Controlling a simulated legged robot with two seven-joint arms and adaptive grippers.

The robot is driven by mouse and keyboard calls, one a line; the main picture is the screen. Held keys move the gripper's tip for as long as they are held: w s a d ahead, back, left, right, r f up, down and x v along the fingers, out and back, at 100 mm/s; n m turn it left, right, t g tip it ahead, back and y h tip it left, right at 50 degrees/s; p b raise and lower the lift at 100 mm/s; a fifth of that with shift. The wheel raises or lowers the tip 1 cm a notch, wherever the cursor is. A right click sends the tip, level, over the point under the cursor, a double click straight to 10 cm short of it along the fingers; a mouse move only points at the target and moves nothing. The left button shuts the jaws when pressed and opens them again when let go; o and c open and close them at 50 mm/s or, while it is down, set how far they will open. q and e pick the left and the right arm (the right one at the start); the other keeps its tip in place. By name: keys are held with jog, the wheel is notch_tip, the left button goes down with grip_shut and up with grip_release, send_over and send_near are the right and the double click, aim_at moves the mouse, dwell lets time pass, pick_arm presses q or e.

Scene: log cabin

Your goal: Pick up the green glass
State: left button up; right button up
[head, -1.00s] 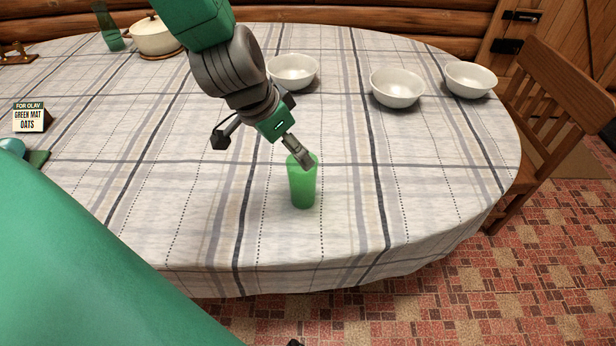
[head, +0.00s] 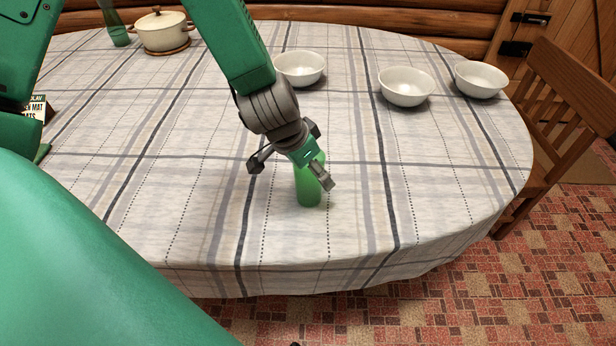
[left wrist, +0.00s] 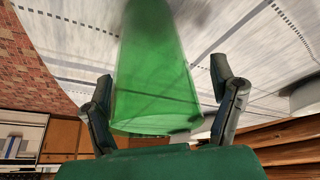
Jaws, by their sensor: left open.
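A green glass (head: 308,192) stands upright on the table's plaid cloth, near the front middle. My left gripper (head: 291,175) is over it from above, fingers spread, with one finger in front of its upper right part and the other off to its left. In the left wrist view the green glass (left wrist: 155,72) fills the middle between the two open fingers, its rim towards the palm. The fingers do not appear closed on it. In the head view the gripper hides its top. My right gripper is not in view.
Three white bowls (head: 405,86) stand at the back and right of the table (head: 120,190). A wooden chair (head: 570,125) is at the right edge. The cloth around the front glass is clear.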

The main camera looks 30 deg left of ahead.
pick_arm(q)
jog(key=shift+d+r, duration=0.1)
jog(key=c, duration=1)
jog(key=shift+d, duration=0.3)
jog(key=c, duration=0.4)
